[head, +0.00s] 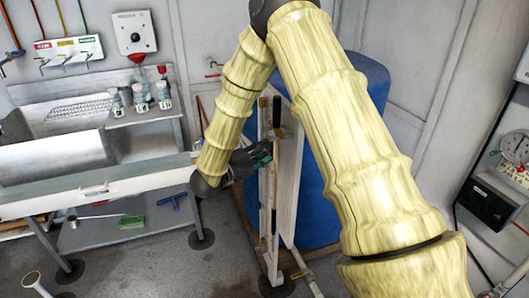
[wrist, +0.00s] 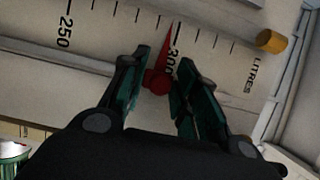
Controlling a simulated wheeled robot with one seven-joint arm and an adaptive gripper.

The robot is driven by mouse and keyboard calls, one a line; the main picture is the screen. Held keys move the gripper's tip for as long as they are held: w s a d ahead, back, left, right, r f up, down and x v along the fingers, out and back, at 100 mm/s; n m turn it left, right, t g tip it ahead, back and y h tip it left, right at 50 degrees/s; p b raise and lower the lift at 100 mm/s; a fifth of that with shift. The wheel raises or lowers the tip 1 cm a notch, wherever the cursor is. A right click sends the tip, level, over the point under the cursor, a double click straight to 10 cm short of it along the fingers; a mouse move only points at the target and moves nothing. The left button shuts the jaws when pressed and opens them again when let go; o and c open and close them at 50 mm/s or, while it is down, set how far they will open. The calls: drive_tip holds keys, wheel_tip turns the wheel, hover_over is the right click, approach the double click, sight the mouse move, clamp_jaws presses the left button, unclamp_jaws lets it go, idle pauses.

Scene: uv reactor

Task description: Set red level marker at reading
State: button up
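The red level marker (wrist: 163,62) shows in the wrist view, with a round knob and a thin pointer over a white scale board (wrist: 215,85). The pointer tip lies just left of the long tick at the partly covered 300; 250 is printed at the left and LITRES at the right. My gripper (wrist: 156,72) is open, one dark green finger on each side of the knob, with small gaps showing. In the head view my gripper (head: 252,158) is at the upright narrow board (head: 288,190) before the blue tank (head: 318,205). The marker cannot be made out there.
A yellow-brown peg (wrist: 271,41) stands out near the scale's right end. A sink bench (head: 95,180) is at the left, with bottles (head: 140,95) on a shelf. A panel with a round gauge (head: 515,148) is at the right.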

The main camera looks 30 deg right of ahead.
clamp_jaws()
wheel_tip(320, 180, down, 10)
drive_tip(key=b, duration=0.5)
drive_tip(key=shift+r, duration=0.25)
drive_tip(key=o, duration=0.6)
unclamp_jaws()
drive_tip(key=s+a, duration=0.2)
drive_tip(key=a, duration=1)
